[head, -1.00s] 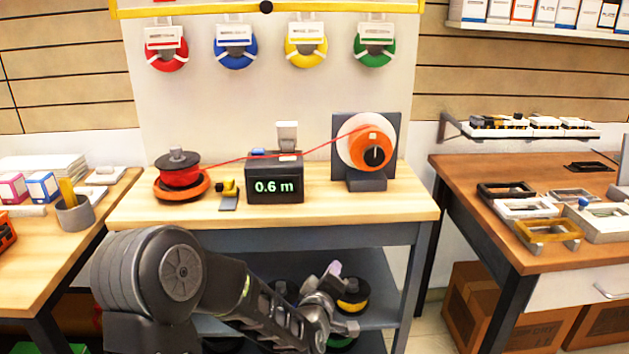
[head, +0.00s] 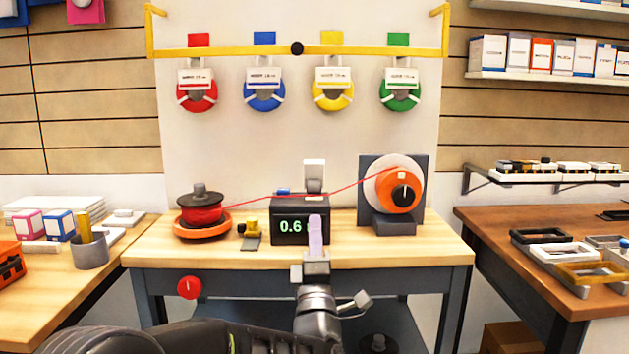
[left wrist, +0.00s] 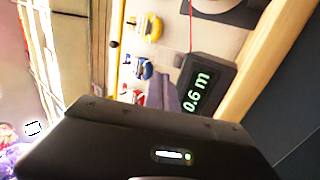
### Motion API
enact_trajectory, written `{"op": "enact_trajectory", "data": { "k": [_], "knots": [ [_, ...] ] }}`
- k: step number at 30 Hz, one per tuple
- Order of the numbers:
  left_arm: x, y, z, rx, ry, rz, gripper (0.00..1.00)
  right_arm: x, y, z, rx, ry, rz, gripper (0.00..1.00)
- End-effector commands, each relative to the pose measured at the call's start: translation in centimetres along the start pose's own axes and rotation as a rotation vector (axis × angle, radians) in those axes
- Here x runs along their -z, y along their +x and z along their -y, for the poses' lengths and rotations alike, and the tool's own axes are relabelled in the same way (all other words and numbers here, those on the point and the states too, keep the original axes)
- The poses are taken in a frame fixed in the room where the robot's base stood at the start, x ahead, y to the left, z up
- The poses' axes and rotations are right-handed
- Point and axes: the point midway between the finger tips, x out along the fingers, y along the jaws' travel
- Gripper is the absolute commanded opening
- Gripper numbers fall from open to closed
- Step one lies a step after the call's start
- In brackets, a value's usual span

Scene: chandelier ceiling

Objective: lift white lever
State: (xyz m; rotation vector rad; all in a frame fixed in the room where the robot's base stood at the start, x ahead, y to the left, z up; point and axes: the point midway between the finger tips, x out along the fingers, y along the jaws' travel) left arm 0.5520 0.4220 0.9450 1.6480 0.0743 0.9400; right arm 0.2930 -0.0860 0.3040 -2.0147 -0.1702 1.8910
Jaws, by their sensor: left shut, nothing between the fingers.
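The white lever (head: 314,177) stands upright at the top of the dark meter box (head: 286,212), on the wooden bench. The box display reads "0.6", its right part covered by my gripper; the box also shows turned on its side in the left wrist view (left wrist: 213,82). A red line runs across the top of the box, just in front of the lever. My left gripper (head: 316,222) is shut and empty, pointing up in front of the box's right side, below the lever and apart from it. My right gripper is not in view.
A red spool (head: 201,210) stands at the bench's left and an orange-white winder (head: 396,190) at the right. A small yellow device (head: 251,230) is left of the box. A red knob (head: 189,287) is on the bench front. Spools hang on the back panel (head: 230,130).

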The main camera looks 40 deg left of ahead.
Motion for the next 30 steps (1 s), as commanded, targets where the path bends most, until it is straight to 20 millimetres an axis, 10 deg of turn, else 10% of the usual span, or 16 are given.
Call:
{"op": "enact_trajectory", "data": {
  "k": [30],
  "knots": [
    [-0.1,13.7,0.1,0.001,0.002,0.001,0.0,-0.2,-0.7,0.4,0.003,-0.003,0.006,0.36]
  ]
}}
